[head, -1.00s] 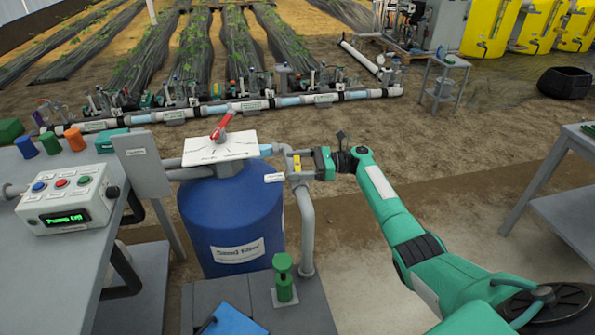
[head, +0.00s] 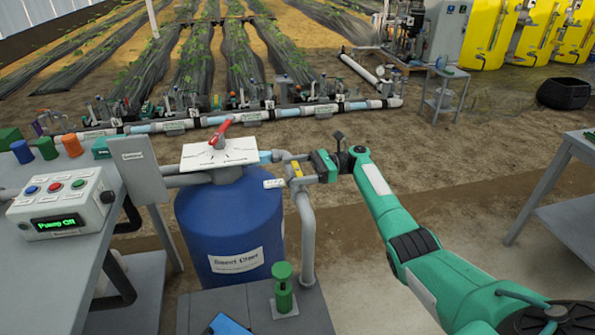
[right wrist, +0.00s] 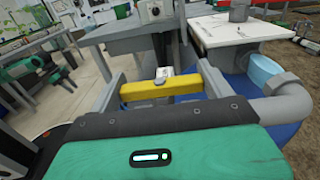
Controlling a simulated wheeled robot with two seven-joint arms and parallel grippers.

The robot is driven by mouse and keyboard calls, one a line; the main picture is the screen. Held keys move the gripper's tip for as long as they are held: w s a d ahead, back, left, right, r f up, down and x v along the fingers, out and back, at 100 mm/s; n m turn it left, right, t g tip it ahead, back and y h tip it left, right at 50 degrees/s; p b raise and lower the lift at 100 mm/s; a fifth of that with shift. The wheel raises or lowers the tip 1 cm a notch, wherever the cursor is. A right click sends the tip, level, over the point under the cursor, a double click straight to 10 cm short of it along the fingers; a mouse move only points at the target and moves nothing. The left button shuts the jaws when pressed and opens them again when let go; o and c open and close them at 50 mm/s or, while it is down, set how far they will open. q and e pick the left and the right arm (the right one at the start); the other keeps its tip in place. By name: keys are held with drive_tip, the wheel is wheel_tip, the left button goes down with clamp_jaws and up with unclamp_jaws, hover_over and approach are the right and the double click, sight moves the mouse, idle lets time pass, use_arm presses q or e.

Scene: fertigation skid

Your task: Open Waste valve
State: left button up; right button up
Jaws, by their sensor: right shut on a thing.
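My right gripper (head: 297,169) reaches in from the right to the pipe beside the blue sand filter (head: 230,228). Its jaws are shut on a small yellow valve handle (head: 296,171). In the right wrist view the yellow handle (right wrist: 160,88) lies crosswise between the two fingers. A small white tag (head: 273,183) hangs by this valve; its text is too small to read. The valve body is mostly hidden by the handle and gripper. My left gripper is not in view.
A green-capped fitting (head: 283,290) stands in front. A grey pipe (head: 307,235) drops beside the valve. Open soil lies behind.

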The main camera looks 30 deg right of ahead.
drive_tip(key=o, duration=0.9)
drive_tip(key=shift+s+d, duration=0.1)
drive_tip(key=shift+d, duration=0.45)
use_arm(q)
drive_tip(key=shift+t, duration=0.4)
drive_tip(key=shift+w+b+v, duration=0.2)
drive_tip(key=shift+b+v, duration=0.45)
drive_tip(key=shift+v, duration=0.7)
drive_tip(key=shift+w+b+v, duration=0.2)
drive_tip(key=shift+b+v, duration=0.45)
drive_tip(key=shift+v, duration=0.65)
use_arm(e)
drive_tip(key=v, duration=1.2)
drive_tip(key=shift+d, duration=0.35)
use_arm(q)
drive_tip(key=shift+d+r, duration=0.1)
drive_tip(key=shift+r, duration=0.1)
